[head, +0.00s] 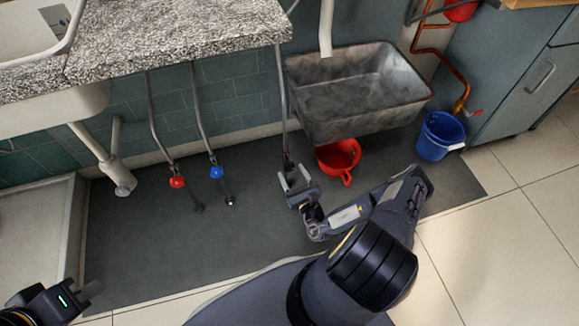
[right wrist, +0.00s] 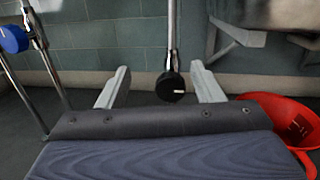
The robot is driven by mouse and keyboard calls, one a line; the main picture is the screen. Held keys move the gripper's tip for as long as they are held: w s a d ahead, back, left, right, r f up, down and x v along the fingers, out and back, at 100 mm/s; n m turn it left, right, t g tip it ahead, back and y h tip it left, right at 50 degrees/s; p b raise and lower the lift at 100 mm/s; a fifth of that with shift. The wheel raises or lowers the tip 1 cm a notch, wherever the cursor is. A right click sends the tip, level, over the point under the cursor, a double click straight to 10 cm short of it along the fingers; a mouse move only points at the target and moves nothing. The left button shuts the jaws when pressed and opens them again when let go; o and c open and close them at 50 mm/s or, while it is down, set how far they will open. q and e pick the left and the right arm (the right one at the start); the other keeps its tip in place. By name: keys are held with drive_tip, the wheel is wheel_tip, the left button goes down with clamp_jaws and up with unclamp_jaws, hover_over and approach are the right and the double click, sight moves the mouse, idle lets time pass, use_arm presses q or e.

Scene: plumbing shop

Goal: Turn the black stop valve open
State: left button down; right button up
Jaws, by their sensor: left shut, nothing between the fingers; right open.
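The black stop valve (right wrist: 171,84) is a round black knob with a pale mark on a vertical grey pipe. In the head view the black valve (head: 288,162) is small and partly hidden behind my right gripper (head: 293,175). My right gripper (right wrist: 160,70) is open, and in the right wrist view the knob appears between its two fingers, slightly right of the middle. I cannot tell whether a finger touches it. My left gripper (head: 88,291) is shut and empty at the lower left, far from the valve.
A red valve (head: 177,182) and a blue valve (head: 216,172) hang to the left. A blue bucket (head: 440,137) is further right. The dark floor mat (head: 150,245) is mostly clear.

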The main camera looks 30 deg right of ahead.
sight(290, 168)
drive_tip(key=w+f+b, duration=0.1)
drive_tip(key=w+d+f+m+g+h+b, duration=0.1)
drive_tip(key=w, duration=0.1)
drive_tip(key=w+f+m+h, duration=0.1)
drive_tip(key=w+f, duration=0.1)
drive_tip(key=shift+d+b, duration=0.35)
drive_tip(key=shift+b, duration=0.05)
drive_tip(key=shift+w+d+r, duration=0.1)
drive_tip(key=shift+w+r, duration=0.05)
drive_tip(key=shift+w, duration=0.3)
drive_tip(key=shift+c, duration=0.2)
